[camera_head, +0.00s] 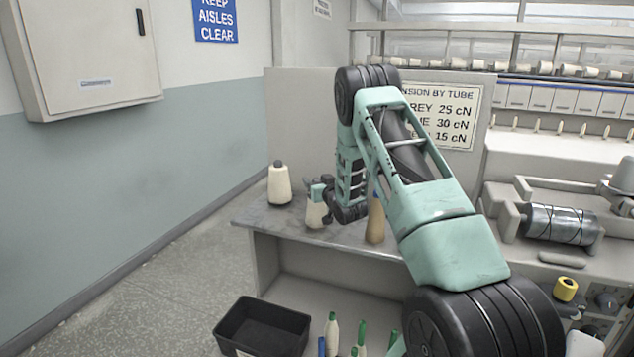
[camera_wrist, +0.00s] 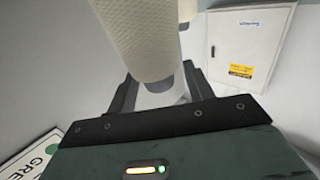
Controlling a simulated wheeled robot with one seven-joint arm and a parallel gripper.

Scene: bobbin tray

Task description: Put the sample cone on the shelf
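A cream yarn cone (camera_head: 315,214), which I take for the sample cone, is upright below my gripper (camera_head: 320,190) at the grey shelf (camera_head: 262,220). Its base is at or just above the shelf top; I cannot tell if it touches. My arm partly covers the shelf's right side.
Another cream cone (camera_head: 280,186) with a dark tip stands left on the shelf, and a tan cone (camera_head: 376,220) stands to the right. A black bin (camera_head: 262,328) and several coloured-tip bobbins (camera_head: 332,332) are below. A panel with a sign (camera_head: 440,110) stands behind.

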